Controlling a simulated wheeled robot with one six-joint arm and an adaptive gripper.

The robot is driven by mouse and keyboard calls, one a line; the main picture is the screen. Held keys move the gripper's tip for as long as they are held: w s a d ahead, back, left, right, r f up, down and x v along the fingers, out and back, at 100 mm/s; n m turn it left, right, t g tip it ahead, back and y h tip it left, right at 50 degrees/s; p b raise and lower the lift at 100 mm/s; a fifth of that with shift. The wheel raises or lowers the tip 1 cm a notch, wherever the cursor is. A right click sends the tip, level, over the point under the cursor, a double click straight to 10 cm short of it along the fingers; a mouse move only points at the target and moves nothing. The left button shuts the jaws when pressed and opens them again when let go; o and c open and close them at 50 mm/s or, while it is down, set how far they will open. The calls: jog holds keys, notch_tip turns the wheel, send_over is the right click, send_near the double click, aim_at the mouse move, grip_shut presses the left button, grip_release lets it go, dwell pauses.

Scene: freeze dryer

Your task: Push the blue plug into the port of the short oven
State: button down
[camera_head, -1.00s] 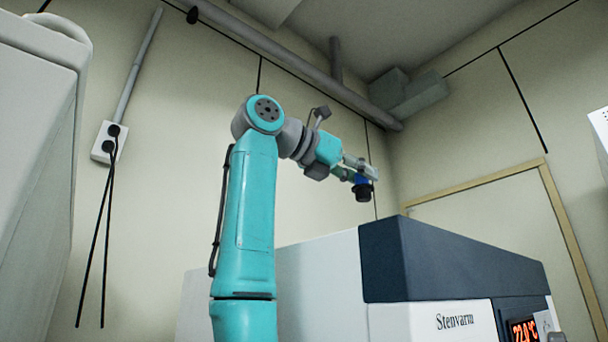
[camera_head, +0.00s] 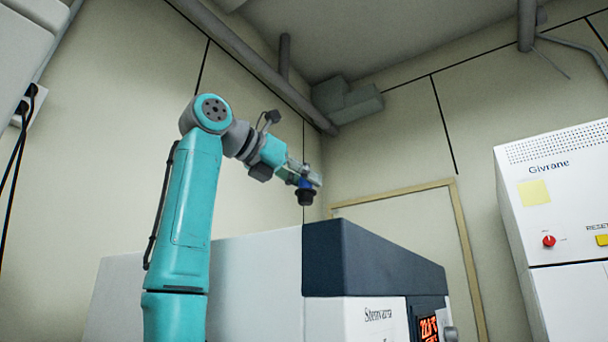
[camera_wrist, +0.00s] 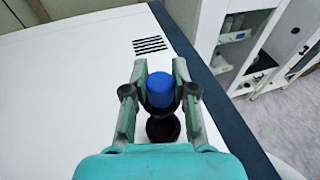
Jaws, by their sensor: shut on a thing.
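My gripper (camera_head: 305,182) is shut on the blue plug (camera_wrist: 160,92), which has a blue top and a black lower part (camera_head: 306,198). In the head view the gripper holds the plug roughly upright, seemingly above the low white and dark blue machine marked Stenvarm (camera_head: 372,262), likely the short oven. In the wrist view the blue top sits between the two fingers (camera_wrist: 160,72). A black round shape (camera_wrist: 162,130) shows behind it, and I cannot tell whether it belongs to the plug or lies below. I cannot make out the port with certainty.
The wrist view shows a white top with dark vent slots (camera_wrist: 151,46) and a dark blue edge (camera_wrist: 186,44). A glass-fronted cabinet (camera_wrist: 236,38) stands beyond it. A white cabinet marked Givrane (camera_head: 555,210) stands at right, and a wall lies behind my arm.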

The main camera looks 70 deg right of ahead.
aim_at(306, 195)
jog(key=shift+f, duration=1.7)
jog(key=shift+f, duration=2.45)
dwell(0.3)
jog(key=c, duration=0.5)
grip_release()
jog(key=shift+c, duration=0.2)
jog(key=shift+a, duration=0.1)
jog(key=shift+v, duration=2.9)
